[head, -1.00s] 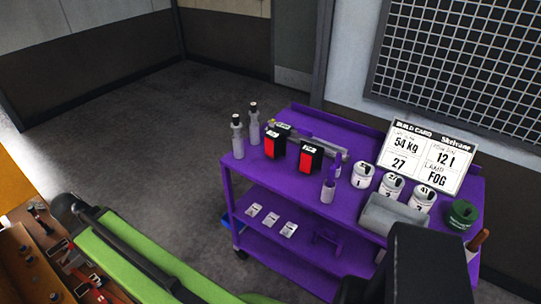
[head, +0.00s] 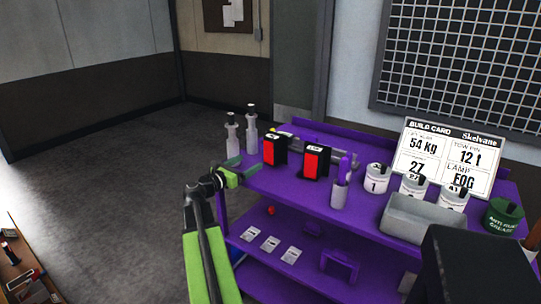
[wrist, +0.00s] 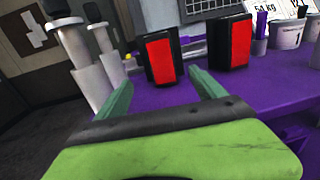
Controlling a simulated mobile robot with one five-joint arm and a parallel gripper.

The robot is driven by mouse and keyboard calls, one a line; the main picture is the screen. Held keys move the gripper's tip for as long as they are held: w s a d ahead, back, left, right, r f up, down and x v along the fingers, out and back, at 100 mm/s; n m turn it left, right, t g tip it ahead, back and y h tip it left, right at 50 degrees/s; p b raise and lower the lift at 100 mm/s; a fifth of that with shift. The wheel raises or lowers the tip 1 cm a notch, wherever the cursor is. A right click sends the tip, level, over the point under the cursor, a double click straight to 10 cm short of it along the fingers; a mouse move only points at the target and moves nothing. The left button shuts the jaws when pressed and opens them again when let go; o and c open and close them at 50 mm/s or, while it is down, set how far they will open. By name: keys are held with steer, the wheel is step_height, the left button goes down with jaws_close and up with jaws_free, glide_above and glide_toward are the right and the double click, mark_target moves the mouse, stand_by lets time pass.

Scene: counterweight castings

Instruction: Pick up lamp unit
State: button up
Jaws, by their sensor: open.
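Two black lamp units with red front faces stand upright on the purple cart's top. The left lamp unit (head: 274,150) and the right lamp unit (head: 316,162) have white marks on top, too small for me to read. In the wrist view the left lamp unit (wrist: 161,58) stands ahead, between the lines of my fingers, and the right lamp unit (wrist: 228,43) is right of them. My gripper (head: 238,170) is open and empty at the cart's left front edge, apart from both units. In the wrist view its teal fingers (wrist: 163,88) are spread wide.
Two grey bottles (head: 242,135) stand left of the lamps, close to my gripper. A grey cup (head: 339,194) with a purple item, white numbered tins (head: 376,178) and a grey tray (head: 422,220) stand right.

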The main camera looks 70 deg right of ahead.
mark_target(268, 152)
steer(key=x, duration=1.4)
steer(key=shift+d+f, duration=0.15)
steer(key=shift+f, duration=0.1)
jaws_close()
